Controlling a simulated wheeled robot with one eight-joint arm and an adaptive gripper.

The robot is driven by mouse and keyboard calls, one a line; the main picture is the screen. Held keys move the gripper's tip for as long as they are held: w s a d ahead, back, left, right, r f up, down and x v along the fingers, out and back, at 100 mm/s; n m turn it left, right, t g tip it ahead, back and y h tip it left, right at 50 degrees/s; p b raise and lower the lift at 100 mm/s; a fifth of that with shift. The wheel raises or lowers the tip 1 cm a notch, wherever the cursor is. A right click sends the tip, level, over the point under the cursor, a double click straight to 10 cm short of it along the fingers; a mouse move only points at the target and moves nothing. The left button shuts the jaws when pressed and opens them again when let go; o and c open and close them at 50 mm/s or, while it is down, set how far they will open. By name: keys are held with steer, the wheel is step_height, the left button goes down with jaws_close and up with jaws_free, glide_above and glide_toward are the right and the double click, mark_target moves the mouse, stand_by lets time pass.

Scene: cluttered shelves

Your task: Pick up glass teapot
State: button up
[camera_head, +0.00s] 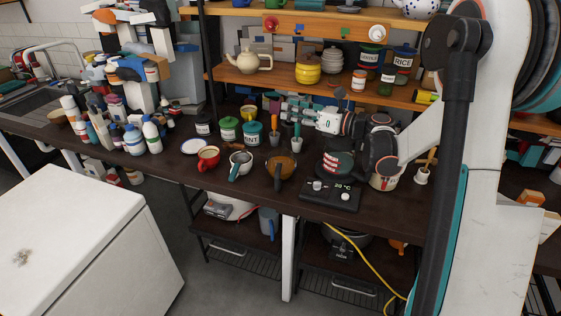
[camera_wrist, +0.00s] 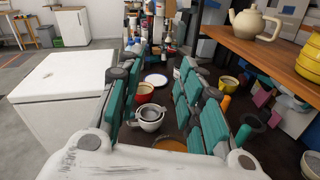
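A cream teapot (camera_head: 248,62) with a spout and handle stands on the wooden shelf above the counter; it looks opaque. It also shows at the upper right of the wrist view (camera_wrist: 256,24). I see no clearly transparent glass teapot. A white pot with blue spots (camera_head: 417,8) is partly cut off on the top shelf. My gripper (camera_head: 287,112) is above the dark counter, below and to the right of the cream teapot, pointing left. In the wrist view, its teal-padded fingers (camera_wrist: 160,92) are spread apart with nothing held between them.
Canisters (camera_head: 229,129), a red mug (camera_head: 208,158), a white cup (camera_head: 240,162) and an orange-brown bowl (camera_head: 281,168) crowd the counter. A yellow pot (camera_head: 308,68) and jars share the teapot's shelf (camera_head: 228,76). Bottles (camera_head: 133,140) stand at left. A white chest (camera_head: 80,220) is in front.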

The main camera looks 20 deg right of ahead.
mark_target(281, 165)
steer(key=s+d+f+n+g, duration=0.2)
steer(key=s+f, duration=0.1)
steer(key=f, duration=0.3)
steer(key=s+d+f+n+g, duration=0.2)
steer(key=s+d+f, duration=0.1)
steer(key=f, duration=0.3)
steer(key=s+d+f+n+g, duration=0.2)
steer(key=s+f+g, duration=0.1)
steer(key=f, duration=0.4)
steer(key=shift+s+d+f+n+y, duration=0.1)
steer(key=shift+s+d+n+y, duration=0.1)
steer(key=shift+n+y, duration=0.15)
steer(key=shift+g, duration=0.3)
steer(key=b+x, duration=0.2)
steer(key=x, duration=0.5)
steer(key=shift+w+a+f, duration=0.2)
steer(key=shift+f, duration=0.05)
steer(key=shift+w+b+x, duration=0.15)
steer(key=shift+b+x, duration=0.45)
steer(key=shift+x, duration=0.9)
steer(key=shift+w+b+x, duration=0.1)
steer(key=shift+b+x, duration=0.45)
steer(key=shift+x, duration=0.9)
steer(key=shift+d, duration=0.15)
jaws_close()
